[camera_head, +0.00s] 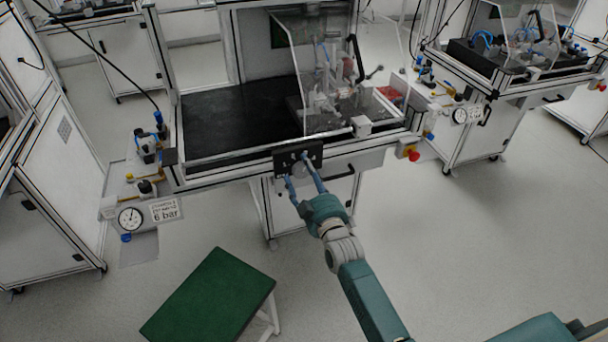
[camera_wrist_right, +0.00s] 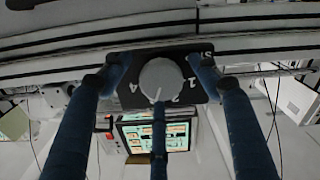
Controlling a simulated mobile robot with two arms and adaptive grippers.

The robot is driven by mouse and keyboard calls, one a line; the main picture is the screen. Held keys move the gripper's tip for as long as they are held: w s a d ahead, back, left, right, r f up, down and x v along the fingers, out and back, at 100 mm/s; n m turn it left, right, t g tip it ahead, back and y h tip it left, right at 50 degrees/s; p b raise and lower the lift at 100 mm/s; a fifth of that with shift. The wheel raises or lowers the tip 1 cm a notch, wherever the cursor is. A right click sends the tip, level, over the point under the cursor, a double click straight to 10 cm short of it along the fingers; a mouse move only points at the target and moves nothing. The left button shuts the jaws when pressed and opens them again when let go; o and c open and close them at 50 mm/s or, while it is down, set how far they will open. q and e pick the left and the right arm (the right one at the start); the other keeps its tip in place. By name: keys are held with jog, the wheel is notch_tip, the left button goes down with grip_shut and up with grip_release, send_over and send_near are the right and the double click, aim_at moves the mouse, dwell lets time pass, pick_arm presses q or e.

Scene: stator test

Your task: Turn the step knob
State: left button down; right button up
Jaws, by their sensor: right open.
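The step knob (camera_wrist_right: 161,79) is a round light-grey dial with a pointer line toward the bottom of the right wrist view. It sits on a black panel (camera_wrist_right: 140,62) with white digits, partly hidden by my fingers. In the head view the black panel (camera_head: 313,150) is on the front edge of the middle workbench, and the knob is a small pale disc (camera_head: 299,171). My right gripper (camera_head: 297,168) is open in front of it. In the wrist view its blue fingers (camera_wrist_right: 160,90) stand around the knob, one on each side and one below; contact cannot be told.
The workbench (camera_head: 225,108) has a black top and a clear guard (camera_head: 325,75) over a fixture. A black drawer handle (camera_head: 338,172) is right of the panel. A pressure gauge (camera_head: 131,217) is at left, a green-topped stool (camera_head: 213,303) in front. Floor at right is clear.

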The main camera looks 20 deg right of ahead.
jog(key=shift+c, duration=0.5)
jog(key=shift+f, duration=0.1)
jog(key=c, duration=1)
jog(key=shift+c, duration=0.2)
